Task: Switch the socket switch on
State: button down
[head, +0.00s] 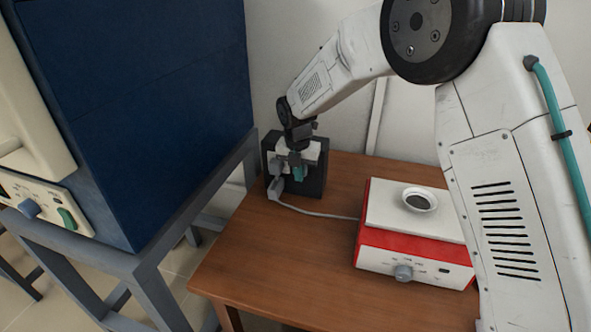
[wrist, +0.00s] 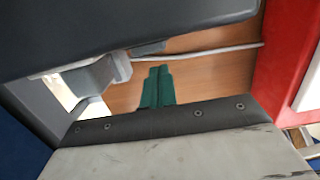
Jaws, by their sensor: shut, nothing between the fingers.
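The dark socket box (head: 318,180) stands at the back left of the wooden table. My gripper (head: 298,174) is in front of its face, fingers pointing down, and hides part of it. In the wrist view my gripper's green fingers (wrist: 157,88) are together and empty. The socket box (wrist: 130,28) fills the top of that view. Whether the switch is on or off I cannot tell. A grey plug (wrist: 95,74) sits in the socket beside it.
A grey cord (head: 315,212) runs from the plug to a red and white heating device (head: 415,262) with a dish (head: 420,200) on top. A blue furnace (head: 150,110) stands on a metal stand at left. The front of the wooden table (head: 275,270) is clear.

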jog(key=shift+w+d, duration=0.1)
jog(key=shift+w, duration=0.6)
jog(key=shift+f, duration=0.1)
jog(key=shift+w+d+f+t, duration=0.1)
jog(key=shift+w+t, duration=0.15)
jog(key=shift+t, duration=0.25)
jog(key=shift+r, duration=0.8)
